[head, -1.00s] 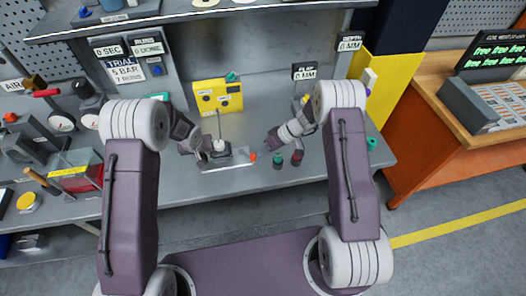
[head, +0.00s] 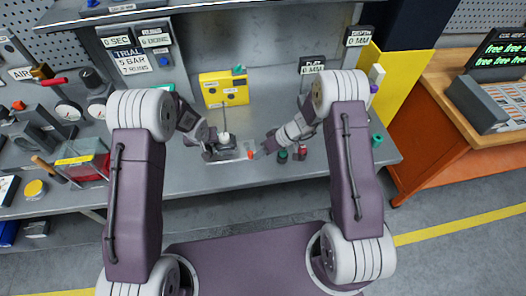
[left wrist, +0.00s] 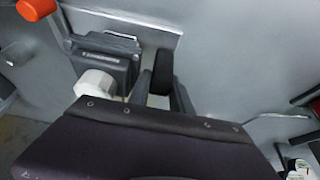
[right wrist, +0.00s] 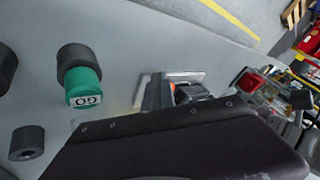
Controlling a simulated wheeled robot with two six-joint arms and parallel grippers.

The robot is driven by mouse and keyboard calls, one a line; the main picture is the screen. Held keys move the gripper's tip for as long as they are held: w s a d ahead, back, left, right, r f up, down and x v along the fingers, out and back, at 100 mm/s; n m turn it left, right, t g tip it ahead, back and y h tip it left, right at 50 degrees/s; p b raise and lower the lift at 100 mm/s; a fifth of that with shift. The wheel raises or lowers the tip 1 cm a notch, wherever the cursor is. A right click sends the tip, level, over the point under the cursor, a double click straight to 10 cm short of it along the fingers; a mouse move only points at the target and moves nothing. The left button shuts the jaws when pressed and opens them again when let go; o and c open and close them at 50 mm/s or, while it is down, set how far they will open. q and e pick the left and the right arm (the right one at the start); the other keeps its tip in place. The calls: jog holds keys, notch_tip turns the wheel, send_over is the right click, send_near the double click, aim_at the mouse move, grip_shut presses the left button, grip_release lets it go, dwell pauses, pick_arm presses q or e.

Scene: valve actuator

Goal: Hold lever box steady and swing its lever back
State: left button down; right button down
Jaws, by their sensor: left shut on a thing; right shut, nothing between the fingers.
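The lever box (left wrist: 105,60) is a dark grey box on a light plate on the bench, with a white nut (left wrist: 95,88) beside it. Its lever ends in an orange knob (head: 250,155), which also shows in the left wrist view (left wrist: 37,8). My left gripper (head: 209,146) is at the box's left side, shut on a dark part of it; the exact grip is partly hidden by my gripper body. My right gripper (head: 268,148) is shut and empty, just right of the orange knob. In the right wrist view a bit of orange shows behind its fingers (right wrist: 155,92).
A green GO button (right wrist: 80,80) and a red button (head: 302,152) stand right of my right gripper. A yellow box (head: 222,88) stands behind the lever box. A red-sided clear case (head: 82,160) and gauges are on the left. The front bench strip is clear.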

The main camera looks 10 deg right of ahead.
pick_arm(q)
jog(key=shift+s+f, duration=0.15)
pick_arm(e)
jog(key=shift+s+a, duration=0.15)
jog(key=shift+a, duration=0.2)
jog(key=d, duration=0.1)
jog(key=s+d+r, duration=0.1)
jog(key=d, duration=0.2)
jog(key=shift+s+d+r, duration=0.2)
jog(key=shift+s+d, duration=0.05)
jog(key=shift+d, duration=0.15)
pick_arm(q)
jog(key=c, duration=1.4)
grip_release()
jog(key=o, duration=0.3)
jog(key=shift+w, duration=0.25)
pick_arm(e)
jog(key=s+d+r, duration=0.3)
jog(key=r, duration=0.3)
jog(key=shift+s+r, duration=0.25)
jog(key=shift+s, duration=0.1)
jog(key=shift+s, duration=0.1)
